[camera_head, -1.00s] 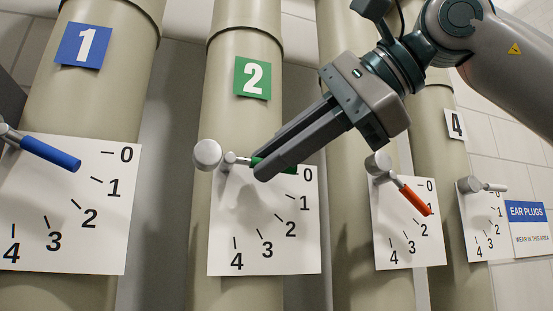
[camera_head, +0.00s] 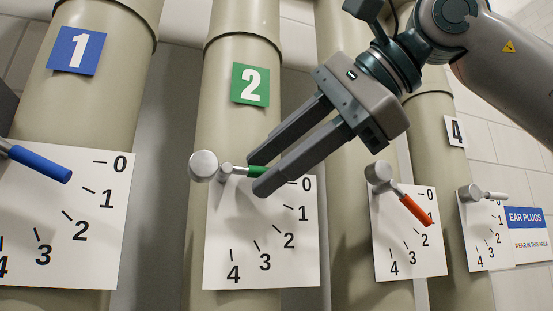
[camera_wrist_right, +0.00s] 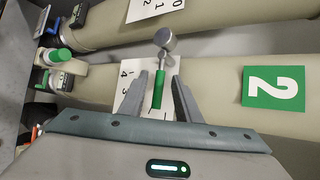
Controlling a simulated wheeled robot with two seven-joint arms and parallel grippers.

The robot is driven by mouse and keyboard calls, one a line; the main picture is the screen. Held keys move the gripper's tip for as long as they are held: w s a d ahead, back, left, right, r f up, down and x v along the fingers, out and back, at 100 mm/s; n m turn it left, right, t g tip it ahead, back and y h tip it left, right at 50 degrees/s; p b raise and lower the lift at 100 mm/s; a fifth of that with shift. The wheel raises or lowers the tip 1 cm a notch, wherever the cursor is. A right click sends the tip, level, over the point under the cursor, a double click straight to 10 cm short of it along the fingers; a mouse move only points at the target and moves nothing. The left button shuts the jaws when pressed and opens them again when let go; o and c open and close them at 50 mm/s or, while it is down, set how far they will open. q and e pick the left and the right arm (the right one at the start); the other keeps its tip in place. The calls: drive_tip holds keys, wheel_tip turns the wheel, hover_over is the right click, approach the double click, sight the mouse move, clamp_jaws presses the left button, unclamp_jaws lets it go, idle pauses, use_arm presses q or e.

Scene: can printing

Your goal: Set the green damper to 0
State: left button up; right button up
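The green damper handle (camera_head: 258,170) is on pipe 2, on a metal lever above a white scale plate (camera_head: 225,265) numbered 0 to 4. It points right, close to level, toward the side with the 0 mark (camera_head: 303,184). My right gripper (camera_head: 257,174) is open, with one finger above the handle and one below it. In the right wrist view the green handle (camera_wrist_right: 158,91) lies between the two spread fingers (camera_wrist_right: 158,88), with gaps on both sides. The fingers hide part of the handle's end in the head view. My left gripper is out of view.
A blue handle (camera_head: 40,163) is on pipe 1 at the left. An orange-red handle (camera_head: 416,210) and a pale one (camera_head: 494,195) are to the right. A green sign 2 (camera_head: 250,85) is above the plate. An ear plugs sign (camera_head: 528,228) hangs far right.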

drive_tip(key=shift+s+d+r, duration=0.1)
drive_tip(key=shift+d, duration=0.05)
drive_tip(key=shift+s+d+r, duration=0.1)
drive_tip(key=shift+d, duration=0.1)
drive_tip(key=b+v, duration=0.3)
drive_tip(key=v, duration=1.3)
drive_tip(key=shift+d, duration=0.25)
drive_tip(key=shift+r, duration=0.15)
